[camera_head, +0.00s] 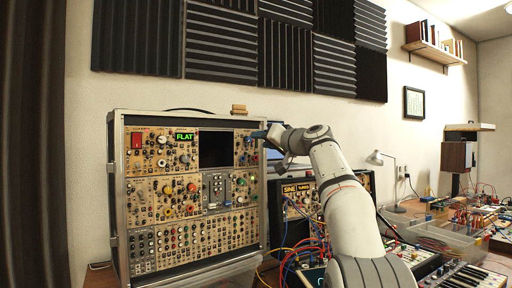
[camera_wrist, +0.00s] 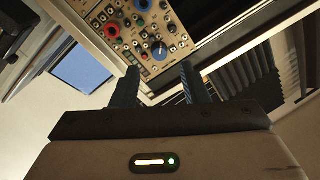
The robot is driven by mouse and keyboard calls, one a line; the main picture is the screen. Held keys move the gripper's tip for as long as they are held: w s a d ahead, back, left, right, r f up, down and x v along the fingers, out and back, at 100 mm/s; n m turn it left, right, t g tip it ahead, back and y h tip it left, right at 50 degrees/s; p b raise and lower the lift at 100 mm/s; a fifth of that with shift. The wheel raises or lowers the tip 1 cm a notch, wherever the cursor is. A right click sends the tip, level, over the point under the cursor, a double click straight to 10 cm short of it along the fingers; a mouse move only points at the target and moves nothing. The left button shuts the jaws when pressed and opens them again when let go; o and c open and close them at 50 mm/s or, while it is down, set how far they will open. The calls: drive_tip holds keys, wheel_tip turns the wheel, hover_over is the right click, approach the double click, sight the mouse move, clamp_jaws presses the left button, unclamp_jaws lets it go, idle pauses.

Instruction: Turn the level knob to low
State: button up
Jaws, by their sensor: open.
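The synth case (camera_head: 116,190) stands upright at the left, filled with tan panels of knobs and jacks. My gripper (camera_head: 256,134) is at its upper right edge, beside the top row of panels. In the wrist view my gripper (camera_wrist: 160,70) is open, with two dark blue fingers and nothing between them. A dark knob with a blue face (camera_wrist: 160,50) shows just beyond the gap between the fingertips, apart from them. A red knob (camera_wrist: 111,31) and a blue knob (camera_wrist: 143,5) are near it. The labels are too small to read, so I cannot tell which knob is level.
A green display (camera_head: 184,137) on the case reads FLAT, beside a dark screen (camera_head: 216,149). A second synth (camera_head: 298,190) with patch cables stands right of the case, behind my arm. A clear bin (camera_head: 440,238) and keyboard (camera_head: 470,276) are at the right.

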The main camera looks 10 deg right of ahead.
drive_tip(key=v, duration=0.2)
drive_tip(key=shift+s+d+f, duration=0.1)
drive_tip(key=shift+s+d, duration=0.1)
drive_tip(key=shift+s, duration=0.15)
drive_tip(key=s+a+f+g+h+p, duration=0.2)
drive_tip(key=s+a+f+g+p, duration=0.1)
drive_tip(key=s+f+g+p, duration=0.25)
drive_tip(key=s+a+f+g+h+p, duration=0.2)
drive_tip(key=s+a+f+p, duration=0.25)
drive_tip(key=s+p, duration=0.35)
drive_tip(key=s+d+f+g+h+p, duration=0.1)
drive_tip(key=s+f+g+p, duration=0.1)
drive_tip(key=s+f, duration=0.3)
drive_tip(key=s+f+g+h+p, duration=0.2)
drive_tip(key=s+f+p, duration=0.2)
drive_tip(key=s, duration=1)
drive_tip(key=s+d+f+g+h+p, duration=0.1)
drive_tip(key=s+f+p, duration=0.3)
drive_tip(key=s, duration=0.6)
wheel_tip(320, 180, down, 2)
drive_tip(key=shift+d+f+n+g+h, duration=0.2)
drive_tip(key=shift+d+n+g+h, duration=0.1)
drive_tip(key=shift+n+g, duration=0.15)
drive_tip(key=shift+c, duration=0.2)
